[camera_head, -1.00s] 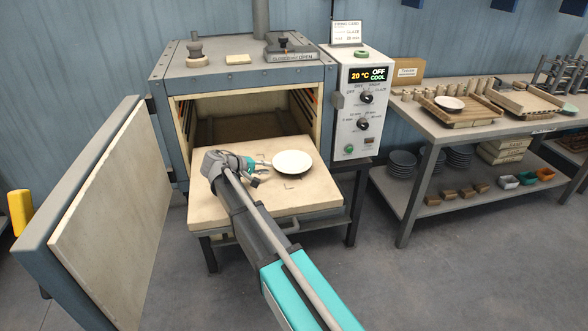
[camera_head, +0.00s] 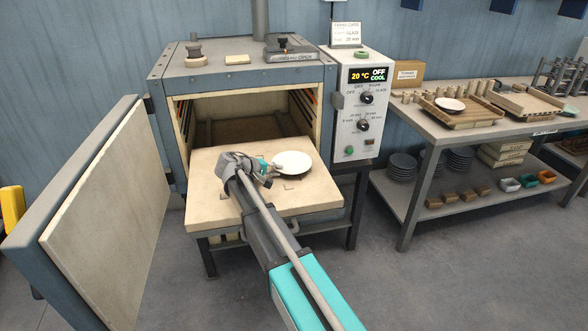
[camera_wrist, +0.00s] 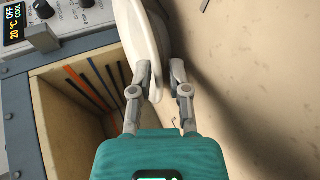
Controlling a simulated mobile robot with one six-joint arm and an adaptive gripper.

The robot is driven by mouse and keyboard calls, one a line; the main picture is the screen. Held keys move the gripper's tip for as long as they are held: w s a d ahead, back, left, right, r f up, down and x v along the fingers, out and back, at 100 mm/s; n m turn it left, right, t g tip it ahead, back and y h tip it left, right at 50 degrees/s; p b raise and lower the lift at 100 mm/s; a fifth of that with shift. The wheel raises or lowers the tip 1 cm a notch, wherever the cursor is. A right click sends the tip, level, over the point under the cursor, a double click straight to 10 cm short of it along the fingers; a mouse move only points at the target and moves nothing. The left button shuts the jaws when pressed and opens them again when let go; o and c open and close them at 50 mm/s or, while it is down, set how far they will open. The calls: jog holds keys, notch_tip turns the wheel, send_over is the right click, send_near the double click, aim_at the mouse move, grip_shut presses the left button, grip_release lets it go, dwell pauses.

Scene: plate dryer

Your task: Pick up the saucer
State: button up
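The white saucer (camera_head: 294,165) lies on the pale slab in front of the oven chamber. In the wrist view the saucer (camera_wrist: 142,35) shows at a steep angle, and its near rim reaches between the two fingers. My gripper (camera_head: 268,168) is at the saucer's left edge in the head view. In the wrist view my gripper (camera_wrist: 160,75) is open, with one finger on each side of the rim. A narrow gap shows between the rim and the right finger. Whether the left finger touches the saucer cannot be told.
The pale slab (camera_head: 225,200) sticks out of the open oven (camera_head: 235,115), whose door (camera_head: 110,215) stands open at the left. The control box (camera_head: 362,105) is at the right. A second plate (camera_head: 450,104) lies on a wooden rack on the side table.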

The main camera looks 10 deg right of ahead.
jog(key=shift+w+d+f, duration=0.2)
jog(key=shift+d+f, duration=0.05)
jog(key=shift+d, duration=0.2)
grip_shut()
dwell(0.3)
